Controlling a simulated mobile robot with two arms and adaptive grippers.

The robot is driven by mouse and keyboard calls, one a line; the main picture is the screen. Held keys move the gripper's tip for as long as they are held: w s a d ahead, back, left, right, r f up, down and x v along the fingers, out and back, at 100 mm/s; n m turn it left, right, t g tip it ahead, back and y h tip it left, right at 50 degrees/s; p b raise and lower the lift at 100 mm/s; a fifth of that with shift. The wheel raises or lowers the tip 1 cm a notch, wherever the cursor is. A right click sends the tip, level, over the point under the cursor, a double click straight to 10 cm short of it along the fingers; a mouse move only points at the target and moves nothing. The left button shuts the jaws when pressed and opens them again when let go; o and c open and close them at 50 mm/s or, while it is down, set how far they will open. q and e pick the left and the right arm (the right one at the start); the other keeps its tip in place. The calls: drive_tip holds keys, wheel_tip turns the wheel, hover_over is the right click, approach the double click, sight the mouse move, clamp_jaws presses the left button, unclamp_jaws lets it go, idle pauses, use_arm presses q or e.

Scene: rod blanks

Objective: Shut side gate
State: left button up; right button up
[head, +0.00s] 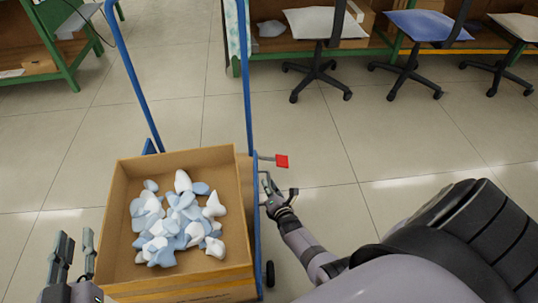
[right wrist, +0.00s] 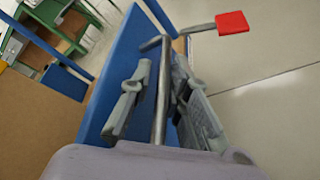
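The side gate (head: 257,222) appears to be the blue panel on the right side of the cart, seen almost edge-on in the head view. Its blue face (right wrist: 122,62) fills the left middle of the right wrist view. A bent metal bar handle (right wrist: 161,95) stands out from it. My right gripper (head: 280,192) is at this handle, with its fingers (right wrist: 162,98) apart on either side of the bar; a firm grip is not visible. A red tab (head: 282,161) on a metal arm sits just above; it also shows in the right wrist view (right wrist: 232,22). My left gripper (head: 75,255) is open and empty, left of the box.
An open cardboard box (head: 120,215) on the cart holds several white and pale blue chunks (head: 180,220). Blue uprights (head: 135,75) rise behind it. Chairs (head: 318,50) and a green-framed bench (head: 45,45) stand further back. The tiled floor right of the cart is clear.

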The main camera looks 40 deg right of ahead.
drive_tip(key=shift+o, duration=1.2)
drive_tip(key=shift+s+f, duration=0.1)
drive_tip(key=shift+s, duration=0.05)
drive_tip(key=shift+s+a, duration=0.25)
drive_tip(key=shift+s, duration=0.35)
drive_tip(key=v, duration=1)
drive_tip(key=shift+s+r, duration=0.25)
drive_tip(key=shift+r, duration=0.05)
